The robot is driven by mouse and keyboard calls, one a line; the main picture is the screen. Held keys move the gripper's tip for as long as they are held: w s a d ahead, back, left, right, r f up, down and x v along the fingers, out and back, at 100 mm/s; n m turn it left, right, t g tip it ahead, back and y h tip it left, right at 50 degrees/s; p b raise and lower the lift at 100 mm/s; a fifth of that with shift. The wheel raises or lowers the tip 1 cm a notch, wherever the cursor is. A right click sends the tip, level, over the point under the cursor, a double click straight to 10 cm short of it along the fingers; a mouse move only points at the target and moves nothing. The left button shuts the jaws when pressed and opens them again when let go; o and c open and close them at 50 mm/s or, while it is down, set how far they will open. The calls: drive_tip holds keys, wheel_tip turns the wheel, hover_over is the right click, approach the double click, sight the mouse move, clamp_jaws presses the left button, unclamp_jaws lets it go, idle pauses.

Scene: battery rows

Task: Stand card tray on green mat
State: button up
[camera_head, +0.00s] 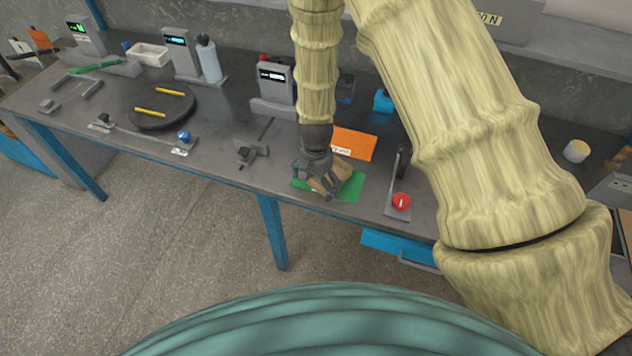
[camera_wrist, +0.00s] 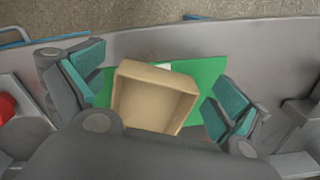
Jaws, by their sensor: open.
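The card tray (camera_wrist: 152,98) is a tan open-topped box, its hollow side facing the wrist camera and turned a little askew. It is over the green mat (camera_wrist: 205,72), which shows around it. In the head view the tray (camera_head: 341,174) is partly hidden behind my fingers, over the mat (camera_head: 348,191) near the table's front edge. My gripper (camera_wrist: 158,88) is open, with one teal-padded finger on each side of the tray and green mat visible in the gaps. The head view also shows my gripper (camera_head: 318,182) low at the tray.
An orange card (camera_head: 356,144) lies just behind the mat. A red-knobbed lever device (camera_head: 400,200) stands to the right and a small grey clamp (camera_head: 248,153) to the left. A grey display unit (camera_head: 273,88) stands behind, left of my arm.

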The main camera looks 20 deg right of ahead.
wheel_tip(320, 180, up, 12)
drive_tip(key=b, duration=0.3)
drive_tip(key=shift+r+b, duration=0.15)
drive_tip(key=shift+b, duration=0.15)
idle(0.5)
